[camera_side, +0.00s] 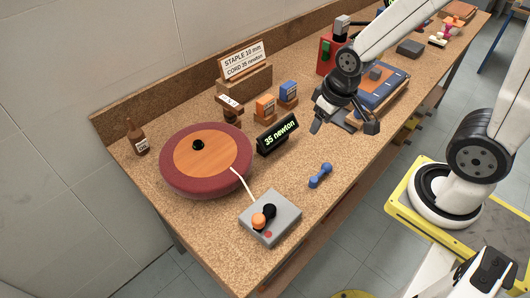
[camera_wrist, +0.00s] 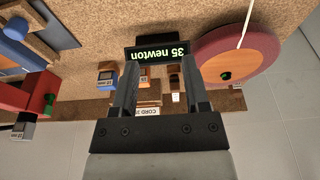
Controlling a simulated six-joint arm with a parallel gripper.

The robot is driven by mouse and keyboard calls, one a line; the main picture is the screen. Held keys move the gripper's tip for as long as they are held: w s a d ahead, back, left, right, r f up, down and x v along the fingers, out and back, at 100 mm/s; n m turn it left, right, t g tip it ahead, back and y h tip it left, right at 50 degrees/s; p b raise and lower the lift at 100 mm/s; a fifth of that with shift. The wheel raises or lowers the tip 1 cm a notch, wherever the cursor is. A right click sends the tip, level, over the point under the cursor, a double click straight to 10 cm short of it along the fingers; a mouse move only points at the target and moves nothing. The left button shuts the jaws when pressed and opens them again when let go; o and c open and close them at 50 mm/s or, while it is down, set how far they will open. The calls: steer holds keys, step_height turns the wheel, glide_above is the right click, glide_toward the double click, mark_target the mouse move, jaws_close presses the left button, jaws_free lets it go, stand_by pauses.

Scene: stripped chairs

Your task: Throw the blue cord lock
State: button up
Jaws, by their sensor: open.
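A blue dumbbell-shaped piece (camera_side: 320,176) lies on the bench in the side view, right of a grey box (camera_side: 268,218). I cannot tell whether it is the cord lock. The grey box carries an orange knob (camera_side: 259,220), a black knob and a red spot; I see no blue on it. A pale cord (camera_side: 243,184) runs from the round red-rimmed seat (camera_side: 178,186) to this box. My gripper (camera_side: 345,122) is open and empty above the bench, behind and right of the blue piece. In the wrist view its fingers (camera_wrist: 160,68) are apart with nothing held.
A display (camera_side: 277,137) reads "35 newton". Orange (camera_side: 265,107) and blue (camera_side: 288,94) blocks and a sign (camera_side: 245,62) stand behind it. A red tool (camera_side: 328,56) with a green knob and a blue-edged board (camera_side: 382,88) stand near my gripper. A bottle (camera_side: 138,138) stands far left.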

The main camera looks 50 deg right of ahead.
steer(key=n+g, duration=0.4)
steer(key=n, duration=0.9)
glide_toward(328, 164)
steer(key=shift+w+d+f+n+g, duration=0.1)
steer(key=shift+f+n+g, duration=0.1)
steer(key=shift+f+n, duration=0.5)
steer(key=shift+w+d+f+n+g, duration=0.1)
steer(key=shift+w+f+n+g, duration=0.1)
steer(key=shift+f+n, duration=0.45)
steer(key=shift+s+f, duration=0.1)
steer(key=shift+s+a+f, duration=0.1)
steer(key=shift+s+f, duration=0.15)
steer(key=shift+f, duration=1)
steer(key=shift+s+f, duration=0.2)
steer(key=shift+f, duration=1.05)
steer(key=shift+s+a+f, duration=0.1)
steer(key=shift+s+f, duration=0.15)
steer(key=shift+f, duration=0.95)
jaws_close()
